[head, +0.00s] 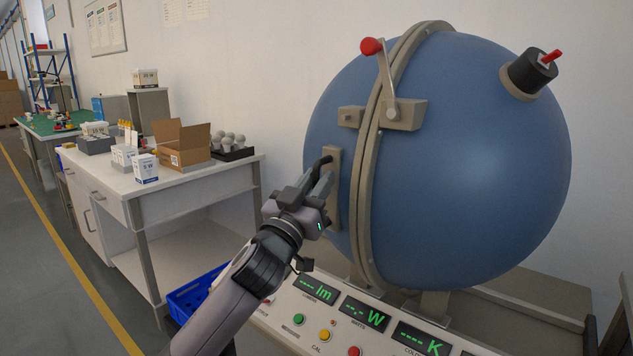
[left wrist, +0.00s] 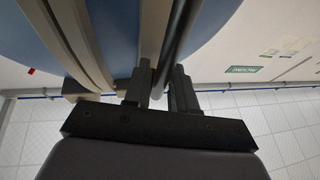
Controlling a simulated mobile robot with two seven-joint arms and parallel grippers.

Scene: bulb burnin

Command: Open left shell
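The big blue sphere (head: 470,160) has two shells meeting at a beige rim seam. The left shell (head: 335,110) carries a beige plate (head: 333,205) with a dark bar handle (head: 322,161). A latch lever (head: 387,80) with a red knob points up across the seam. My left gripper (head: 318,180) is at the handle. In the left wrist view, the dark handle bar (left wrist: 178,40) runs down between the two fingers (left wrist: 159,88), which look closed on it. The left shell appears closed against the right shell. My right gripper is not in view.
A console (head: 325,315) with green displays and buttons lies below the sphere. A white workbench (head: 150,185) with an open carton (head: 183,145) and bulbs (head: 228,141) stands at left. A blue crate (head: 195,295) sits below, near my arm.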

